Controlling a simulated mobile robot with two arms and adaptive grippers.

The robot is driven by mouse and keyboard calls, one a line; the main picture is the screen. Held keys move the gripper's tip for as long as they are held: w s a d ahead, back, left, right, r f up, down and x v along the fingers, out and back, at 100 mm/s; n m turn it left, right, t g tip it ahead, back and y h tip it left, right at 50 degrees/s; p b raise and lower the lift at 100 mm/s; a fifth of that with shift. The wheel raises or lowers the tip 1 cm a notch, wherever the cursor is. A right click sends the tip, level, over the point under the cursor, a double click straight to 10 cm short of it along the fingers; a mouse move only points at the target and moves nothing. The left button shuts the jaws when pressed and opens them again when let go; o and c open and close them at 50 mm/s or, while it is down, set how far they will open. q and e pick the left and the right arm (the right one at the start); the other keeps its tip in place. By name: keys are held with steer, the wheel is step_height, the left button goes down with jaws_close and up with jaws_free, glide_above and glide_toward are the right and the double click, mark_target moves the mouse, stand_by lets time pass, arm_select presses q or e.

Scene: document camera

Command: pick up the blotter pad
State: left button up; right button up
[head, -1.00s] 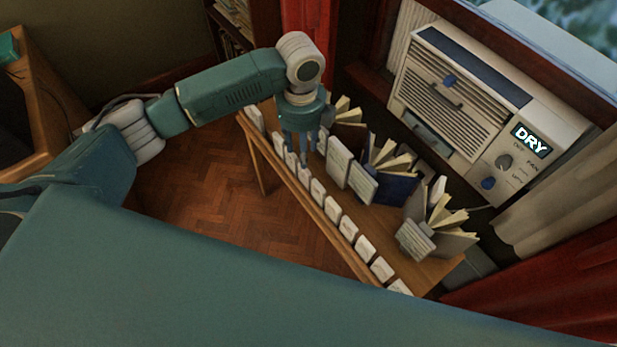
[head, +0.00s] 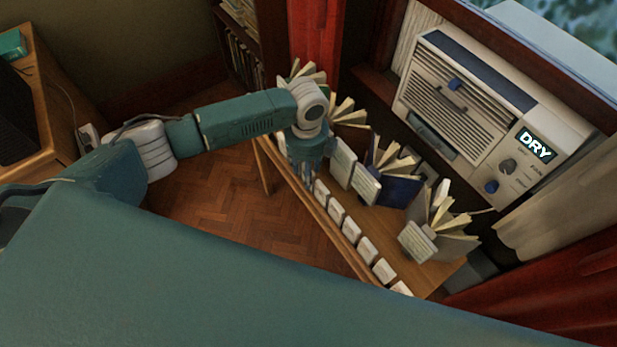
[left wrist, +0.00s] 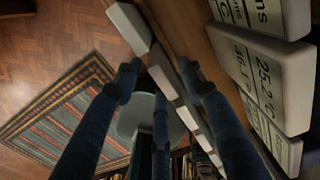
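Small plain white blocks, which look like blotter pads (head: 351,230), stand in a row along the front edge of the wooden shelf. In the left wrist view, one white pad (left wrist: 161,72) lies between the spread dark blue fingers of my left gripper (left wrist: 160,78). The fingers look apart from it, though contact is hard to judge. In the head view my left gripper (head: 303,170) points down over the row, its fingertips partly hidden. My right gripper is not in view.
Fanned-open books (head: 392,165) and white display units (head: 366,184) reading temperature and humidity stand just behind the row. A dehumidifier-like machine (head: 470,100) showing DRY is by the window. A striped rug (left wrist: 60,115) lies on the open parquet floor.

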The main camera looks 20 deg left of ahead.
arm_select(q)
steer(key=c, duration=0.7)
steer(key=shift+r, duration=0.15)
